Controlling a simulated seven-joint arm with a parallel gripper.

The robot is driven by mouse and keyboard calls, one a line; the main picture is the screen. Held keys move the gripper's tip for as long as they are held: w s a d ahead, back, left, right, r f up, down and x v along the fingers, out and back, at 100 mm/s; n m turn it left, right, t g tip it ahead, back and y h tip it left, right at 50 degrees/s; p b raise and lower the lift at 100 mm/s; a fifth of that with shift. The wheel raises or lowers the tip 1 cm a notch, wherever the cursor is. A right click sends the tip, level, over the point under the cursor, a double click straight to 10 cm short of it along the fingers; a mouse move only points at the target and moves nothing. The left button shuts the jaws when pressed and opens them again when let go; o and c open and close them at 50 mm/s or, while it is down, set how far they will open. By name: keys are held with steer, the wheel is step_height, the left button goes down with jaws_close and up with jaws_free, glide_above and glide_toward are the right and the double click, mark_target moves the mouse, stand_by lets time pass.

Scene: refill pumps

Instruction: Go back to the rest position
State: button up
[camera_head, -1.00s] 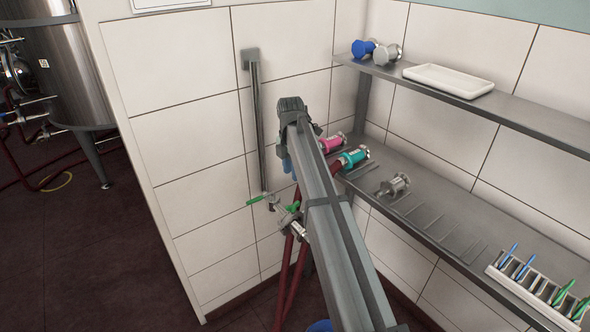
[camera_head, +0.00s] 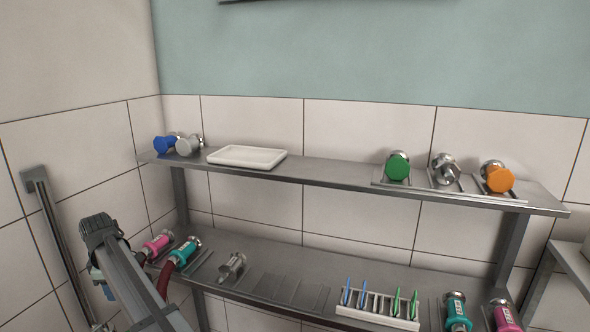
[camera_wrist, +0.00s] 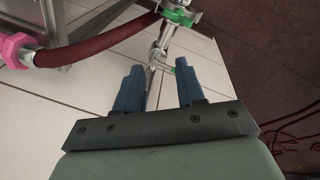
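My gripper (camera_wrist: 160,95) shows in the wrist view with its two blue fingers apart and nothing between them. Beyond the fingers are a metal pipe with a green-handled valve (camera_wrist: 183,12) and a dark red hose (camera_wrist: 100,46) with a pink fitting (camera_wrist: 18,49). In the head view my arm reaches up from the lower left, beside the left end of the lower shelf (camera_head: 290,262). The fingertips are mostly hidden there behind the arm.
A pink coupling (camera_head: 158,243) and a teal coupling (camera_head: 185,252) sit close to my arm on the lower shelf. A metal fitting (camera_head: 233,266) and a rack of blue and green tools (camera_head: 375,308) stand farther right. The upper shelf (camera_head: 330,178) carries a white tray (camera_head: 247,157) and several capped fittings.

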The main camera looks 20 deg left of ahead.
steer(key=w+d+f+m+g+h, duration=0.1)
steer(key=d+f+m, duration=0.7)
steer(key=d+f, duration=1.2)
steer(key=w+d+f+m+h, duration=0.1)
steer(key=d+f+m, duration=0.6)
steer(key=d+f, duration=1.35)
steer(key=s+d+f+m+g+h, duration=0.1)
steer(key=s+d+f+m, duration=0.15)
steer(key=d, duration=0.95)
steer(key=s+d+f+m+g, duration=0.1)
steer(key=s+d+f+g, duration=0.2)
steer(key=d, duration=1)
steer(key=s+d+f+m+g, duration=0.1)
steer(key=s+d+f+m, duration=0.2)
steer(key=s+d, duration=0.4)
steer(key=s+d+f+m+g+y, duration=0.1)
steer(key=s+d+f+m, duration=0.2)
steer(key=s+d, duration=0.5)
steer(key=shift+d+f+g, duration=0.4)
steer(key=shift+d+f, duration=0.05)
steer(key=shift+d, duration=2.15)
